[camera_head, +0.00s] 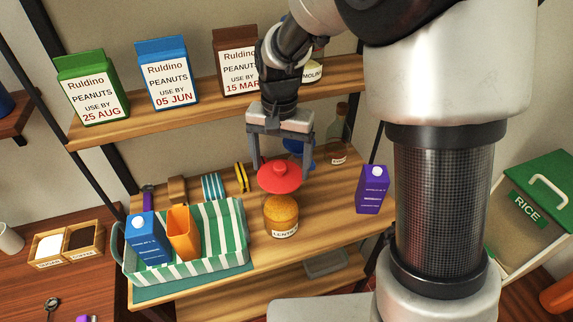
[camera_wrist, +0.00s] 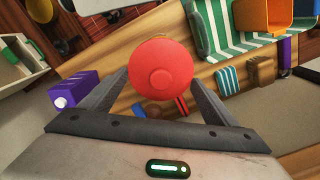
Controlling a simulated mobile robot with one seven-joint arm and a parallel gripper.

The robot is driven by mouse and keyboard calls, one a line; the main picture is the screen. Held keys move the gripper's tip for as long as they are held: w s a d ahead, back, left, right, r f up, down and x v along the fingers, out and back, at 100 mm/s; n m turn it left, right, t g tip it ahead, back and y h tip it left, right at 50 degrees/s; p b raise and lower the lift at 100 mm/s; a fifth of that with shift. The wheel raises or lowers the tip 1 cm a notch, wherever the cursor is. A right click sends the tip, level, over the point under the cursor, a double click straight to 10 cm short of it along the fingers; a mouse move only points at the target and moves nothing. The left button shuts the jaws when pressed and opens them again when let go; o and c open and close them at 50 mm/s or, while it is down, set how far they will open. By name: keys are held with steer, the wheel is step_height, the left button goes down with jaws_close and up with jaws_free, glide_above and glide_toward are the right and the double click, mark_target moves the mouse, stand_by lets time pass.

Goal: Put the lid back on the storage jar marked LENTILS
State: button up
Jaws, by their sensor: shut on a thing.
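The storage jar (camera_head: 282,218) is clear, filled with orange-yellow contents, and carries a partly legible white LENTILS label. It stands on the middle wooden shelf. A round red lid (camera_head: 279,178) with a raised knob is directly over the jar's mouth; I cannot tell whether it touches the rim. My gripper (camera_head: 281,166) points down with its fingers shut on the lid from both sides. In the wrist view, the red lid (camera_wrist: 161,78) sits between the two finger ends and hides nearly all of the jar.
A striped green basket (camera_head: 238,255) holding blue and orange containers stands left of the jar. A purple carton (camera_head: 372,190) stands to the right. A bottle (camera_head: 338,140) and a blue item (camera_head: 296,147) are behind. The upper shelf (camera_head: 215,103) bears several PEANUTS cartons.

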steer(key=shift+f+b, duration=2.25)
steer(key=shift+f, duration=0.95)
steer(key=shift+f, duration=0.15)
steer(key=o, duration=1)
steer(key=shift+r+p, duration=2.7)
steer(key=shift+r, duration=0.85)
steer(key=shift+c, duration=0.3)
